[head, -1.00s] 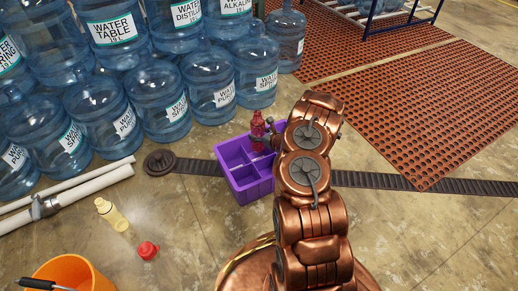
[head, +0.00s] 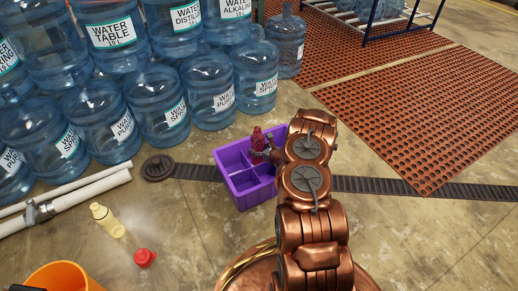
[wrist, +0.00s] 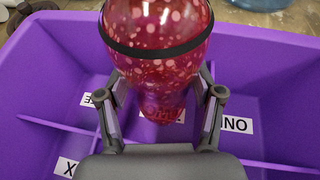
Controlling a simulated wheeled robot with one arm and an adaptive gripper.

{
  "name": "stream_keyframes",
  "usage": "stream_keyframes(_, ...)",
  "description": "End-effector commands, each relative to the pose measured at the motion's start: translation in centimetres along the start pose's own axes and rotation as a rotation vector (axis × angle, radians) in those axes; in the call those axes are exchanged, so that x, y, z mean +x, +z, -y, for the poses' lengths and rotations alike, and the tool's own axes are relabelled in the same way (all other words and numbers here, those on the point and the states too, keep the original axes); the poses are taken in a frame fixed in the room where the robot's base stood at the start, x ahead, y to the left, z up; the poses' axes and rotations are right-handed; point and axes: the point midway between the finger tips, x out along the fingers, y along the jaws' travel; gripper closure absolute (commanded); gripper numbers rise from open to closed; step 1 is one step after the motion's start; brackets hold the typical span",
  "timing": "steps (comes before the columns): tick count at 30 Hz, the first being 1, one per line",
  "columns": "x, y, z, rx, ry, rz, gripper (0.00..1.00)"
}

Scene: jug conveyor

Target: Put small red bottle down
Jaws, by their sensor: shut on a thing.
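The small red bottle (head: 257,139) is upright at the back part of the purple divided caddy (head: 240,199) in the head view. In the wrist view the red bottle (wrist: 160,68) is large and see-through, with a dark band around it. My gripper (head: 268,153) is shut on the bottle; its two fingers in the wrist view (wrist: 160,105) press on its left and right sides. The caddy's purple walls and dividers (wrist: 50,130) surround it, with white labels on the compartment floors, partly hidden. I cannot tell whether the bottle touches the caddy floor.
A yellow bottle (head: 107,220) and a red cap-like piece (head: 145,258) lie on the floor at left, near an orange bucket (head: 60,278). White pipes (head: 80,195) and stacked water jugs (head: 165,105) stand behind. A dark floor strip (head: 400,186) runs beside the caddy.

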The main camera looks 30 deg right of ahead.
Motion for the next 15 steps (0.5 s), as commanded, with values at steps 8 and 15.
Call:
stream_keyframes(8,0.35,-0.67,-0.09,0.000,0.001,0.000,0.78)
stream_keyframes(15,0.34,-0.71,-0.04,0.000,0.001,0.000,0.26)
